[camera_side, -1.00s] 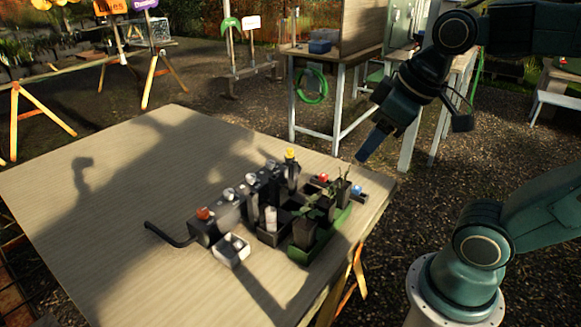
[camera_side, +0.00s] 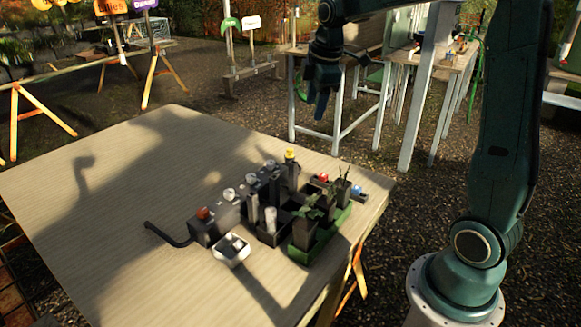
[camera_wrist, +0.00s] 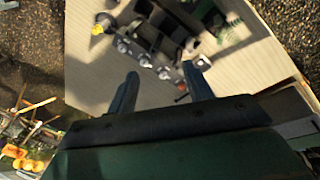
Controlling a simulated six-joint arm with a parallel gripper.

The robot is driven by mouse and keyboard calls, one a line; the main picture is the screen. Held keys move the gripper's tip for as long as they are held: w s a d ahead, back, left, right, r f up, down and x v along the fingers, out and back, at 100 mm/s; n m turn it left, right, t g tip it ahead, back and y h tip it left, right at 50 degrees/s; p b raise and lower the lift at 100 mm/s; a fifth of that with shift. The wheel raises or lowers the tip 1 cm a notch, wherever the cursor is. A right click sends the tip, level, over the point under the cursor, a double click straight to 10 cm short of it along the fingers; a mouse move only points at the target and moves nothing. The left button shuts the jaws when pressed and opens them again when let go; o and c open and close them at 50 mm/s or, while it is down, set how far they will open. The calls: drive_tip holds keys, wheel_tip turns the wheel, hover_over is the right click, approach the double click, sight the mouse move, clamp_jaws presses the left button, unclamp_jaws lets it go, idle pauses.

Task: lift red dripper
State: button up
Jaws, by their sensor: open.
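A small red-topped piece (camera_side: 323,177), which looks like the red dripper, stands among dark cells near the table's right side in the side view. A blue-topped piece (camera_side: 357,190) is to its right, and a yellow-topped piece (camera_side: 290,153) is to its left. My gripper (camera_side: 321,112) hangs in the air, well above the red piece in the picture and apart from everything. In the wrist view, my gripper (camera_wrist: 160,70) has its two fingers spread with nothing held. I cannot clearly make out the red piece there.
A grey block (camera_side: 228,208) with several silver knobs and an orange-red knob (camera_side: 203,213) has a black hose (camera_side: 168,236) at its left end. A white tray (camera_side: 231,250) and a green tray (camera_side: 300,255) with plants stand close by. The table's left half is clear.

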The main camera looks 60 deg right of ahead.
drive_tip(key=w+d+f+n+g, duration=0.1)
drive_tip(key=w+d+f+n, duration=0.4)
drive_tip(key=d+f, duration=0.5)
drive_tip(key=n+g, duration=0.1)
drive_tip(key=n, duration=0.2)
hover_over(324, 175)
wheel_tip(324, 175, down, 11)
drive_tip(key=shift+r+y, duration=0.2)
drive_tip(key=shift+y, duration=0.2)
drive_tip(key=shift+f, duration=0.1)
drive_tip(key=shift+f, duration=4.2)
drive_tip(key=shift+w+d+f, duration=0.1)
drive_tip(key=shift+f, duration=2.5)
drive_tip(key=c, duration=1.1)
